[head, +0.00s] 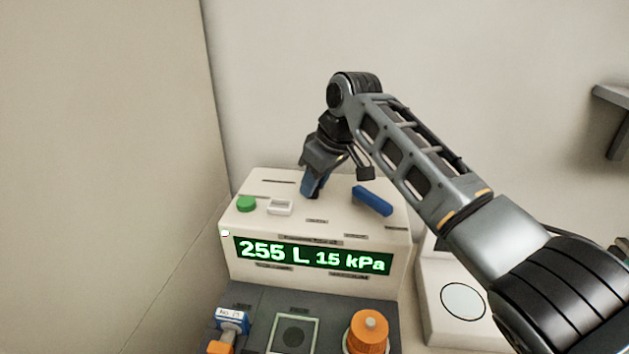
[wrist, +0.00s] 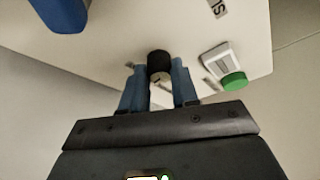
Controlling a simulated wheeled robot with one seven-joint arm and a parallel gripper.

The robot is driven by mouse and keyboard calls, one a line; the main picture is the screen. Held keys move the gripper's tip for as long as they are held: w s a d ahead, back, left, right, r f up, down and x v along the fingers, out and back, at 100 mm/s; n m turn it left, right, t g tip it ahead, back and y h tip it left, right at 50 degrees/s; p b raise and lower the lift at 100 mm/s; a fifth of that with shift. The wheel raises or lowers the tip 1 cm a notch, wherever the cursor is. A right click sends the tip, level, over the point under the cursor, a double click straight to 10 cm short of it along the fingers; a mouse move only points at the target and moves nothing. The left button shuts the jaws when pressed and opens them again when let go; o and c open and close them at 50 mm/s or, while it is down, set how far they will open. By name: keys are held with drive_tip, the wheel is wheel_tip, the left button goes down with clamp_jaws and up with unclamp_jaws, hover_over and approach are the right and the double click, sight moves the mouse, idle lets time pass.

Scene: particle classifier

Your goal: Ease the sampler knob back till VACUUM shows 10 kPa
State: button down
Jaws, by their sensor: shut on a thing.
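The white classifier box (head: 237,222) has a green display (head: 312,256) on its front, reading 255 L and 15 kPa. My gripper (head: 312,192) reaches down to the top of the box between a white switch and a blue handle. In the wrist view my gripper (wrist: 160,82) has its two blue fingers on either side of a small round knob (wrist: 159,60) with a dark top, and is shut on it. The fingers hide the knob in the head view. I take it for the sampler knob; its label cannot be read.
On the box top are a green button (head: 246,204), a white switch (head: 280,207) and a blue handle (head: 372,200). In front are a blue labelled item (head: 232,319), a dark framed panel (head: 293,336) and an orange knob (head: 369,335). A wall stands close at left.

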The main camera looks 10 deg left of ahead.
idle(0.3)
drive_tip(key=c, duration=0.9)
unclamp_jaws()
drive_tip(key=shift+o, duration=0.2)
drive_tip(key=shift+r, duration=0.1)
drive_tip(key=b+v, duration=0.1)
drive_tip(key=v, duration=0.6)
drive_tip(key=shift+r, duration=0.25)
drive_tip(key=shift+s+d, duration=0.15)
drive_tip(key=shift+d, duration=0.05)
